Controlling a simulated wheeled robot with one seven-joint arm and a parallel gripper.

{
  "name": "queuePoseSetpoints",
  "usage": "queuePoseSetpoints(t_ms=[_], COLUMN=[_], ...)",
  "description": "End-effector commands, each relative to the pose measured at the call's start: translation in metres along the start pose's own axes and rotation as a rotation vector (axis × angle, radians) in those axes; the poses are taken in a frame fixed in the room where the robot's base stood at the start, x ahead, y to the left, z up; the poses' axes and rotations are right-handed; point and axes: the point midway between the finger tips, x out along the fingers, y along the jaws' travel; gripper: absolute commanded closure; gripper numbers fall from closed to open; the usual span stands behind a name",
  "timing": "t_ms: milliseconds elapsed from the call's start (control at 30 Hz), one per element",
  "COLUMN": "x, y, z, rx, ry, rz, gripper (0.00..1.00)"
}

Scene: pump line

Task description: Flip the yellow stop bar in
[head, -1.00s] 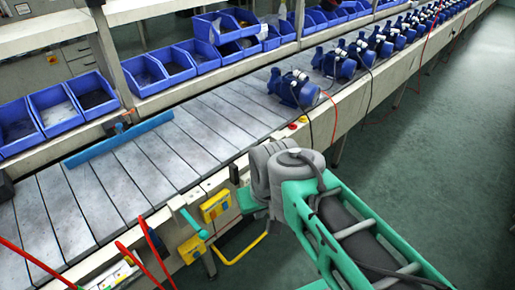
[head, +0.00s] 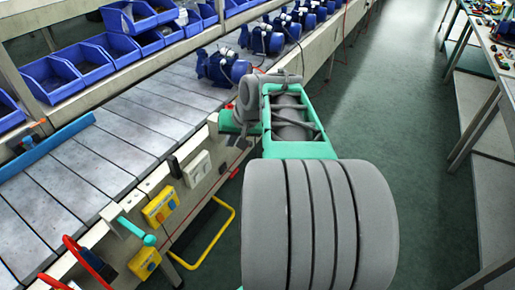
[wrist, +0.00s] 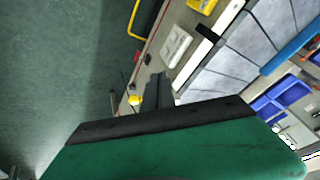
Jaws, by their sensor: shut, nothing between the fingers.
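The yellow stop bar (head: 216,238) is a thin U-shaped bar on the near side of the conveyor, sticking out over the green floor. Part of it also shows at the top of the wrist view (wrist: 136,20). My gripper is beyond the bar along the conveyor, apart from it, by the conveyor's side face. In the wrist view its dark fingers (wrist: 153,91) are shut and empty. In the head view the fingertips are mostly hidden by my arm.
The conveyor side carries a white switch box (head: 197,168), yellow boxes (head: 159,207) and a teal-handled lever (head: 136,230). Blue pumps (head: 222,68) stand on the belt. A blue rail (head: 45,141) lies across it. Open floor (head: 400,130) lies right, before a workbench (head: 500,45).

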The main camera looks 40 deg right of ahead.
Motion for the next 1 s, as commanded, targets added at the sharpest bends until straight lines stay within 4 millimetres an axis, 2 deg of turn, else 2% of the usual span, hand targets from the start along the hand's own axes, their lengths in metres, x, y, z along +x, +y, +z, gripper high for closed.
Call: queuePoseSetpoints(t_ms=[33, 100, 200, 267, 333, 667, 767, 1000], x=[0.021, 0.024, 0.021, 0.017, 0.014, 0.016, 0.026, 0.076], y=[0.049, 0.097, 0.145, 0.159, 0.166, 0.165, 0.164, 0.164], z=[-0.011, -0.029, -0.042, -0.045, -0.047, -0.049, -0.05, -0.058], rx=[0.093, 0.185, 0.271, 0.297, 0.309, 0.309, 0.308, 0.307], ry=[0.042, 0.099, 0.157, 0.176, 0.186, 0.185, 0.183, 0.181], rz=[0.0, -0.014, -0.028, -0.034, -0.037, -0.037, -0.038, -0.037], gripper=[1.0, 1.0, 1.0, 1.0, 1.0, 1.0, 1.0, 1.0])
